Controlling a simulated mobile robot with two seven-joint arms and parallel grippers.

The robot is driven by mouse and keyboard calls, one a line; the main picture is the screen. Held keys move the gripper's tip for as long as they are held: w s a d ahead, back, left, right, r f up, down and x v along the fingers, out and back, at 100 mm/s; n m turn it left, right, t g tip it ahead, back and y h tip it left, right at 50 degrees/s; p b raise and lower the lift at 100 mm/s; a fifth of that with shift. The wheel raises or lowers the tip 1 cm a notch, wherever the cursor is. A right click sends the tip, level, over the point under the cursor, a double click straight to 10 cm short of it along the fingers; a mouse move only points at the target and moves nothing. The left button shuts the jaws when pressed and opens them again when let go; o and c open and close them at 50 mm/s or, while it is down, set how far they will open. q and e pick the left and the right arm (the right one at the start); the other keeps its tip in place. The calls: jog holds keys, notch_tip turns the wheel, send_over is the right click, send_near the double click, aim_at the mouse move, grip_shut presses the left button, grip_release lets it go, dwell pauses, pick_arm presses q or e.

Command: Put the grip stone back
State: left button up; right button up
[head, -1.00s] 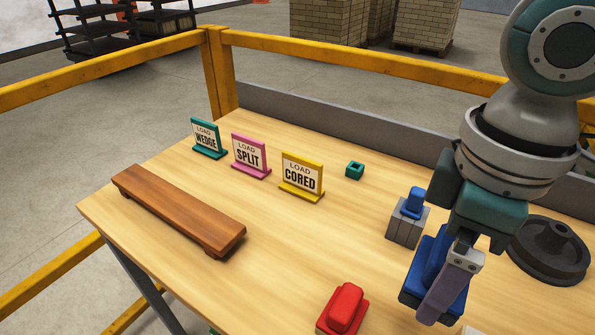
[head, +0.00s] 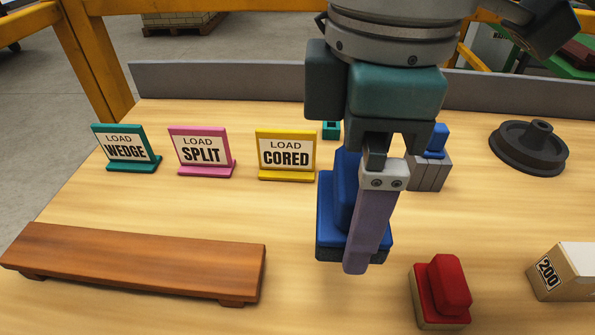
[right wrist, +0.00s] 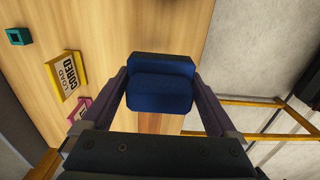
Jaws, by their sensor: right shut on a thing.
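My right gripper (head: 362,235) is shut on a blue stone (head: 337,215) with a raised blue grip and a dark underside. One finger covers part of it in the head view. In the right wrist view the blue stone (right wrist: 160,90) sits between both fingers of the gripper (right wrist: 160,76). It appears held above the table, behind and left of a red stone (head: 447,285) with a raised grip and beige base. A grey block with a blue top (head: 430,170) stands behind my gripper, partly hidden. My left gripper is not in view.
A low brown wooden bench (head: 140,262) stands at the front left. Signs read WEDGE (head: 125,148), SPLIT (head: 202,152) and CORED (head: 286,155). A small teal piece (head: 331,130), a dark round weight (head: 530,147) and a block marked 200 (head: 565,272) also stand here. Table between bench and signs is clear.

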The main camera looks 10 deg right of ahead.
jog(key=b, duration=0.2)
send_over(334, 296)
notch_tip(334, 296, down, 11)
jog(key=shift+r, duration=0.15)
jog(key=shift+f+b, duration=0.4)
jog(key=shift+f, duration=2)
jog(key=shift+f, duration=0.1)
jog(key=o, duration=0.9)
jog(key=shift+o, duration=0.2)
